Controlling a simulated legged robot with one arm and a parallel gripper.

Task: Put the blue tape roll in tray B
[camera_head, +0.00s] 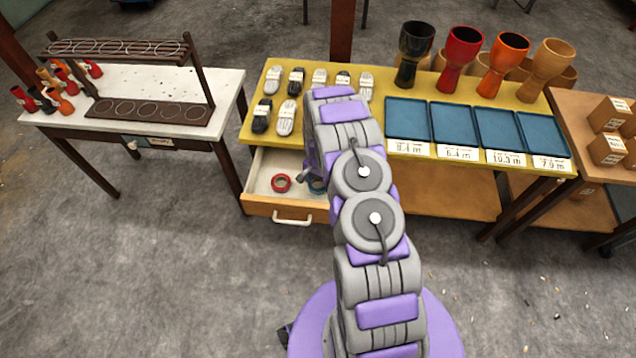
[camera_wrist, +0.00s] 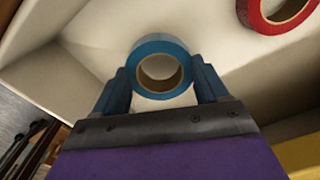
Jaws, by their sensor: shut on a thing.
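The blue tape roll (camera_wrist: 162,48) is between the two blue fingers of my gripper (camera_wrist: 163,82) in the wrist view, one finger against each side. It is in or just above the open drawer (camera_head: 256,174); its exact height is unclear. Several blue trays stand in a row on the yellow table, from the leftmost tray (camera_head: 407,119) to the rightmost tray (camera_head: 542,134).
A red tape roll (camera_head: 281,183) lies in the drawer, also in the wrist view (camera_wrist: 278,24). Goblet drums (camera_head: 459,59) stand behind the trays. Dark and light packs (camera_head: 285,118) lie left of my arm. A white table with a rack (camera_head: 148,113) stands left; boxes (camera_head: 607,150) stand right.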

